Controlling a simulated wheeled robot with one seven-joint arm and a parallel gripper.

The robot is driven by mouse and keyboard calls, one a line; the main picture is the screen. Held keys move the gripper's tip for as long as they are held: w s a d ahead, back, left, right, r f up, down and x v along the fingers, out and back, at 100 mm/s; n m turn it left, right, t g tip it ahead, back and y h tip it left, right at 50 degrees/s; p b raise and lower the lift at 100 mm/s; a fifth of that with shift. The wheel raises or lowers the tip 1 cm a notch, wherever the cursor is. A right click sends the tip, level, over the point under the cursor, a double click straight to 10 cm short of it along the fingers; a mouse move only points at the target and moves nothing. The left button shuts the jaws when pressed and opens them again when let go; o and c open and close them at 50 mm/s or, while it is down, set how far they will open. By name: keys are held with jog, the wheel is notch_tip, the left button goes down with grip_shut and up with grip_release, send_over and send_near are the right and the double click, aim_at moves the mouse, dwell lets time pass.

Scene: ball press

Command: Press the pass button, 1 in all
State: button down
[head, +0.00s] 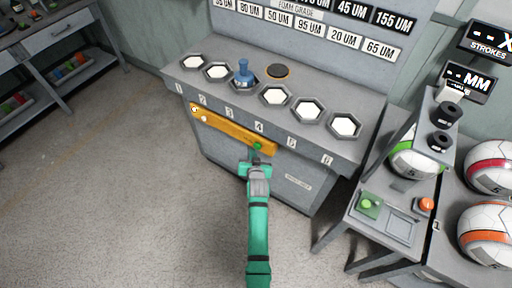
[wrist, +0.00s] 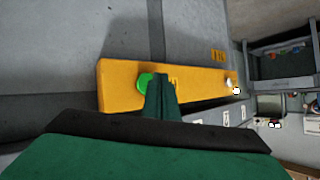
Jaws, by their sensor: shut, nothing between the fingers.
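A green button (head: 257,146) sits near the right end of the yellow bar (head: 225,128) on the front of the grey bench. It also shows in the wrist view (wrist: 144,80), partly hidden behind my fingers. My gripper (head: 256,159) is shut and empty, with its fingertips right at the green button. I cannot tell whether they touch it. A white button (head: 204,118) is near the left end of the bar. Another green button (head: 369,203) is on the stand at the right. No label reading "pass" is legible.
The bench top (head: 225,90) has numbered hexagonal wells, a blue piece (head: 243,72) in one, and a dark round disc (head: 278,71) behind them. The stand at right holds a ball (head: 412,160) and an orange button (head: 425,204). More balls lie far right. The floor at left is clear.

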jog(key=shift+w+d, duration=0.25)
jog(key=shift+w, duration=0.05)
jog(key=shift+w+d, duration=0.25)
jog(key=shift+w, duration=0.15)
dwell(1.2)
jog(key=shift+s, duration=0.1)
jog(key=shift+s+a, duration=0.5)
jog(key=shift+s, duration=0.15)
jog(key=shift+s+a, duration=0.75)
jog(key=shift+s, duration=0.3)
jog(key=shift+s+a, duration=0.75)
jog(key=shift+s, duration=0.25)
